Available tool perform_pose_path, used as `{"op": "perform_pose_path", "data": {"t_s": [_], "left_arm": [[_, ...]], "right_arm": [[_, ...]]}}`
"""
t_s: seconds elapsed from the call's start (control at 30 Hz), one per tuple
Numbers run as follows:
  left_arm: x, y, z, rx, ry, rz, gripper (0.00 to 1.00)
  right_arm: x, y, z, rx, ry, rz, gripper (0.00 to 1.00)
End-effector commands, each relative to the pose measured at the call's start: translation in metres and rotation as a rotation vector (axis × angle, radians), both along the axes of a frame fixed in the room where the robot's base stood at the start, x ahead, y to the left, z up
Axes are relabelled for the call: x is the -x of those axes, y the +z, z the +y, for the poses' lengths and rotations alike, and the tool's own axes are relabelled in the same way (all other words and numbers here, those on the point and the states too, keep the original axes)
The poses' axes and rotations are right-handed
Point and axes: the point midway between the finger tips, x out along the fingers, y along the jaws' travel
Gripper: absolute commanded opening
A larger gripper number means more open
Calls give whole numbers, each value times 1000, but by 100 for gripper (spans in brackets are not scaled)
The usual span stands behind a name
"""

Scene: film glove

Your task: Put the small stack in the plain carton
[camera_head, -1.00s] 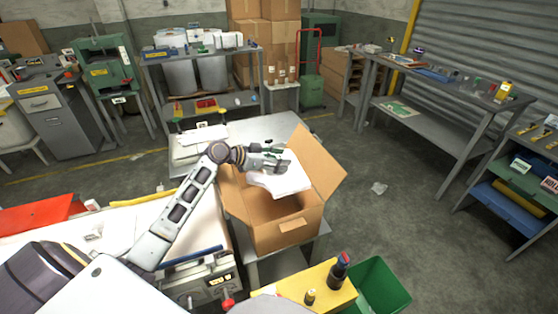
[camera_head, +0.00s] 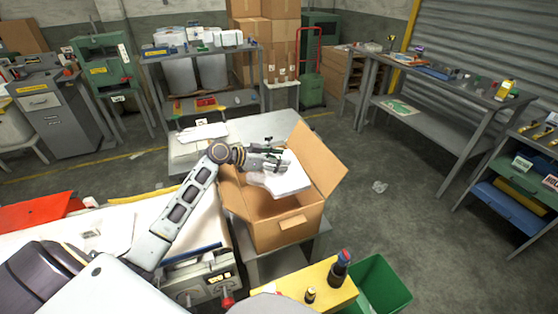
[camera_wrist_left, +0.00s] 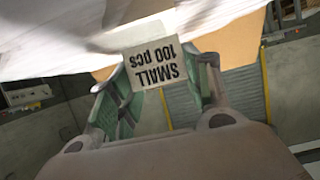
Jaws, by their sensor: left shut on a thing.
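The small stack (camera_head: 289,180) is a white, flat bundle of film. In the left wrist view its label (camera_wrist_left: 154,64) reads "SMALL 100 pcs" and appears upside down. My left gripper (camera_head: 272,163) is shut on the stack and holds it over the open plain carton. The left gripper's green-padded fingers (camera_wrist_left: 160,90) show on both sides of the label. The plain carton (camera_head: 285,232) is brown cardboard with its flaps spread outward, and it stands on a grey stand. The stack hides part of the carton's inside. My right gripper is not in view.
A yellow bench (camera_head: 325,283) with dark bottles and a green bin (camera_head: 380,285) stand in front of the carton. A sealing machine (camera_head: 200,277) is at the front left. A grey table (camera_head: 270,127) is behind the carton. Open floor (camera_head: 400,220) lies to the right.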

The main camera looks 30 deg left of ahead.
Motion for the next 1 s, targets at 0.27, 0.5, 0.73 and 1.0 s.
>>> {"op": "perform_pose_path", "data": {"t_s": [0.27,0.5,0.73,1.0], "left_arm": [[0,-7,0,0,0,0,11],[0,-14,0,1,-1,1,11],[1,-19,-2,3,-2,5,11],[1,-23,-3,4,-3,9,63]], "right_arm": [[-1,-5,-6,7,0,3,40],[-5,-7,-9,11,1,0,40],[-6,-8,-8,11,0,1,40],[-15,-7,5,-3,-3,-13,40]]}}
